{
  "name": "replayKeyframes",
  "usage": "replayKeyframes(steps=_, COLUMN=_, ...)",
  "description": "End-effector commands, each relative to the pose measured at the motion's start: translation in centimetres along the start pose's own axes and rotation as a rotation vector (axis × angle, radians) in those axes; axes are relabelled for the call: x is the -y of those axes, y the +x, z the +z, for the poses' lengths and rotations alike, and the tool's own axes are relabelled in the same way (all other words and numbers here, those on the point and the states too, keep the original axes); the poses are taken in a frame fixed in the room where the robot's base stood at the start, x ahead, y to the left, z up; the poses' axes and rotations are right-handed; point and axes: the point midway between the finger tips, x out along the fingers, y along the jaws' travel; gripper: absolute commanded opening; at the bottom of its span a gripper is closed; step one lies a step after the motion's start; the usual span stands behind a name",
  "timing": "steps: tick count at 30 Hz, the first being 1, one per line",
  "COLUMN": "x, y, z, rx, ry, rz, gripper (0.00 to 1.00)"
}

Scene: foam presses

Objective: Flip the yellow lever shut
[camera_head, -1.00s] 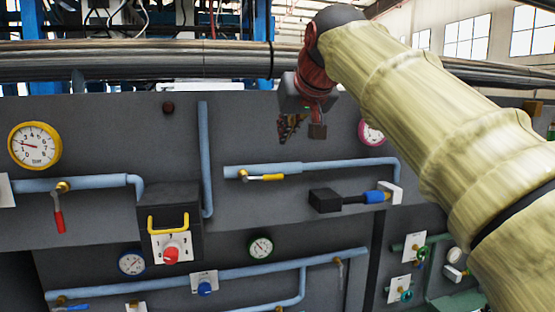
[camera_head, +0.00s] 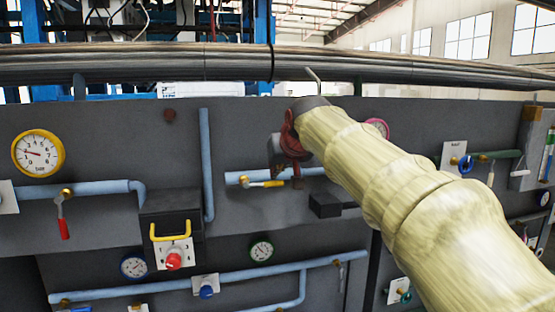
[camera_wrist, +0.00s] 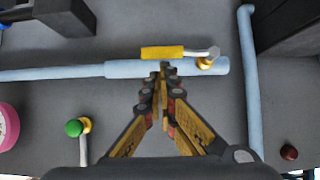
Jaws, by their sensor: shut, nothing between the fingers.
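The yellow lever (camera_head: 265,184) lies along the light blue horizontal pipe (camera_head: 310,172), just below it, with its brass pivot at the pipe's left end. In the wrist view, which is upside down, the yellow handle (camera_wrist: 162,52) runs nearly parallel to the pipe (camera_wrist: 120,69). My gripper (camera_head: 297,180) is at the pipe, right of the handle's free end. In the wrist view the fingertips of my gripper (camera_wrist: 162,69) are together and empty, overlapping the pipe beside the handle. I cannot tell whether they touch either one.
A vertical blue pipe (camera_head: 207,165) stands left of the lever. A dark box (camera_head: 325,205) sticks out at the lower right. The black box with a yellow handle (camera_head: 170,228) is at the lower left. A green-knobbed valve (camera_wrist: 74,128) shows in the wrist view.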

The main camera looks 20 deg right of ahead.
Motion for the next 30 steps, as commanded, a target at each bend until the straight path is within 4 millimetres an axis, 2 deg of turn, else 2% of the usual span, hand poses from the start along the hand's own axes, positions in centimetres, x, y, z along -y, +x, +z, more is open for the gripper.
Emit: replayKeyframes(steps=30, x=-0.45, y=0.67, z=0.90, rx=0.001, ry=0.083, rz=-0.055, gripper=0.00)
